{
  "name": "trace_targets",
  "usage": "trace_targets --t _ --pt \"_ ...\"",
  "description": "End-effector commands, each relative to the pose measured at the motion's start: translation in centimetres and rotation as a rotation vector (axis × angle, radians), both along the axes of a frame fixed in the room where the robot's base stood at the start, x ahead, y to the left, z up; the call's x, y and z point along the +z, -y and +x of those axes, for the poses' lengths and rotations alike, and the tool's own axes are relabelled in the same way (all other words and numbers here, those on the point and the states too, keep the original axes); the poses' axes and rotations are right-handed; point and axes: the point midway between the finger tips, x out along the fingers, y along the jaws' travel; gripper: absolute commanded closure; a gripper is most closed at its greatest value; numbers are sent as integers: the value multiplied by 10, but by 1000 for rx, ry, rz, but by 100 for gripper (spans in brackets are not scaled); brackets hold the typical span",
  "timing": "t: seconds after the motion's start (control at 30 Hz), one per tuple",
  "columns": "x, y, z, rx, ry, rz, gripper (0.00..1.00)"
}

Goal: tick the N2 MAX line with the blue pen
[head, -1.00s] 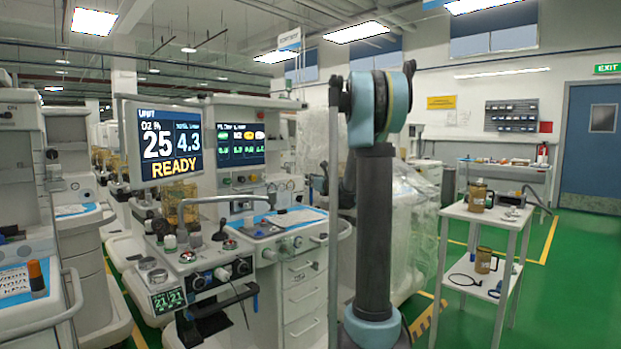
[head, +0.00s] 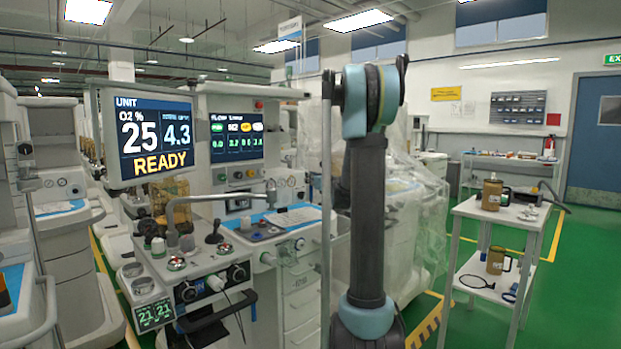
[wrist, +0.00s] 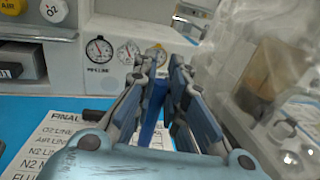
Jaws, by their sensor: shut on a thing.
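In the wrist view, my gripper (wrist: 166,66) is shut on the blue pen (wrist: 151,112), a dark blue shaft between the fingers. The pen's tip is hidden. The printed sheet (wrist: 50,128) lies on a blue worktop below and left of the fingers. Its heading starts "FINAL", and lines starting O2, AIR and N2 show; the fingers and gripper body hide the rest. I cannot tell whether the pen touches the paper. In the head view, the sheet (head: 297,217) lies on the cart's blue top. The gripper is not visible there.
The cart's panel with pressure gauges (wrist: 99,50) stands just behind the fingers. A plastic-wrapped machine (wrist: 280,80) is close on the right. In the head view, the READY monitor (head: 152,135) is at left and a white trolley (head: 472,207) with jugs at right.

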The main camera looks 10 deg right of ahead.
Motion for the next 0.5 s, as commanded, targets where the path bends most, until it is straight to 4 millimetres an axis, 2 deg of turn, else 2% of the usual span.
trace_targets --t 0.3,0.5 --pt "-25 0 0 0 0 0 100" --pt "-35 -1 0 1 0 0 100"
